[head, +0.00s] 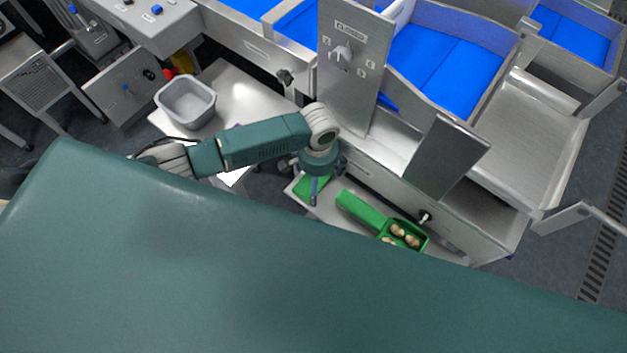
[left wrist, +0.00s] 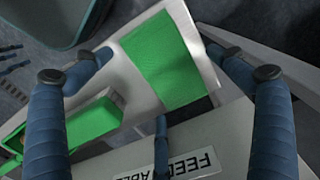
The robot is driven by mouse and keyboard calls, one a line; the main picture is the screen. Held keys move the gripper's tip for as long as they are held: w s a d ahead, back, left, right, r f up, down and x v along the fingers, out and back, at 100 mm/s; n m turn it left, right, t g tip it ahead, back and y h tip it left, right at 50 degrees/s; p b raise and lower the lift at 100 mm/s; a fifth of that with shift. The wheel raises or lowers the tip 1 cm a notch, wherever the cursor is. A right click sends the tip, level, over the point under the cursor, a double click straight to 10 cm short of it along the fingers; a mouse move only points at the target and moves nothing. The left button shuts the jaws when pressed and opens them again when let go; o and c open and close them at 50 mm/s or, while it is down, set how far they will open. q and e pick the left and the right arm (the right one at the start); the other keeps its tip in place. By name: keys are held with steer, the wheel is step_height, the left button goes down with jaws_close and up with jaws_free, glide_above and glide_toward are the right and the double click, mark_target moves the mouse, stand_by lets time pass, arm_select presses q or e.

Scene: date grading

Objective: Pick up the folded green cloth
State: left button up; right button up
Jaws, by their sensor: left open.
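The folded green cloth (left wrist: 168,62) lies flat on a light metal shelf (left wrist: 130,80) in the left wrist view. In the head view the cloth (head: 304,188) is partly hidden behind my left gripper (head: 315,186). My left gripper (left wrist: 160,72) is open and empty, with its blue fingers spread. It is above the cloth, with one finger to each side of it in the left wrist view and a third near its lower edge. I cannot tell the exact height between them. My right gripper is not in view.
A green scoop (head: 357,208) holding several brown dates lies right of the cloth on the shelf. A metal machine with an upright panel (head: 352,60) and blue belts (head: 445,60) stands behind. A grey bin (head: 187,103) is on the steel table at left.

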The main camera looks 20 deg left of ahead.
arm_select(q)
steer(key=shift+f, duration=0.55)
steer(key=c, duration=1.2)
steer(key=shift+o, duration=0.2)
steer(key=shift+r, duration=0.8)
step_height(320, 180, up, 2)
steer(key=shift+s+r, duration=0.1)
steer(key=shift+s, duration=0.05)
steer(key=s+a, duration=0.2)
steer(key=s, duration=0.3)
steer(key=s+a, duration=0.2)
steer(key=s, duration=0.4)
steer(key=s+a+b, duration=0.1)
steer(key=s+a, duration=0.1)
steer(key=s, duration=0.3)
steer(key=shift+s, duration=0.3)
